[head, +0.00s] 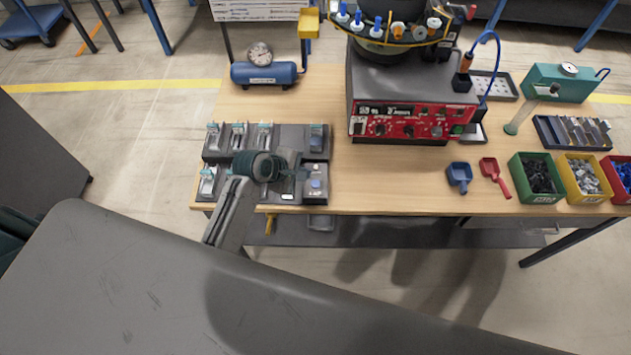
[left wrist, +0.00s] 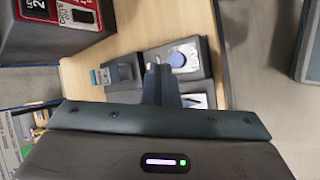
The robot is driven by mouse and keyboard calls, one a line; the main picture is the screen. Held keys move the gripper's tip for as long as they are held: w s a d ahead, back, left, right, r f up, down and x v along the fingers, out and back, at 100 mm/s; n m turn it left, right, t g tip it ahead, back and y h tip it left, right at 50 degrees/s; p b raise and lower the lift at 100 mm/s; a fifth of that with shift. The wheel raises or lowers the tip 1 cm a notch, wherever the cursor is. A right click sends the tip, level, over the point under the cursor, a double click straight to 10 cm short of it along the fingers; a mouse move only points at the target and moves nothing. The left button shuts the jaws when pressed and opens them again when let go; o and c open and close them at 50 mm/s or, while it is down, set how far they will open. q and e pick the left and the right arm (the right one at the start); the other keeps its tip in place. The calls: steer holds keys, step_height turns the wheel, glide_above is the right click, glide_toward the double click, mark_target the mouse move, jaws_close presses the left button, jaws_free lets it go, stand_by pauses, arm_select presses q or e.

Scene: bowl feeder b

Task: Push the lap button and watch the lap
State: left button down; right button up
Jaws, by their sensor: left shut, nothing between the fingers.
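A dark grey panel (head: 290,137) with several switch-like units lies on the left part of the wooden table. At its right end is a unit with a round blue button (head: 316,183), also seen in the left wrist view (left wrist: 178,59). My left gripper (head: 300,173) is over the front right of the panel, shut and empty. In the left wrist view its fingertips (left wrist: 158,72) appear just beside the blue button; I cannot tell if they touch it. No lap label is readable. My right gripper is not in view.
A red-fronted control box (head: 413,122) stands behind and right of the panel. A blue air tank (head: 264,75) is at the back left. A blue scoop (head: 459,177), a red scoop (head: 495,177) and parts bins (head: 537,198) lie to the right. The table's middle front is clear.

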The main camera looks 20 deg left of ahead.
arm_select(q)
steer(key=w+n, duration=0.2)
steer(key=w+d+r+n, duration=0.1)
steer(key=w, duration=0.1)
steer(key=shift+d+t+h, duration=0.1)
steer(key=shift+t+h, duration=0.2)
steer(key=shift+h, duration=0.1)
steer(key=shift+f, duration=0.2)
steer(key=b, duration=0.5)
glide_above(312, 185)
step_height(312, 185, down, 6)
steer(key=shift+f, duration=0.2)
steer(key=shift+f+b, duration=0.45)
steer(key=shift+f, duration=0.65)
steer(key=shift+f, duration=0.15)
stand_by(0.5)
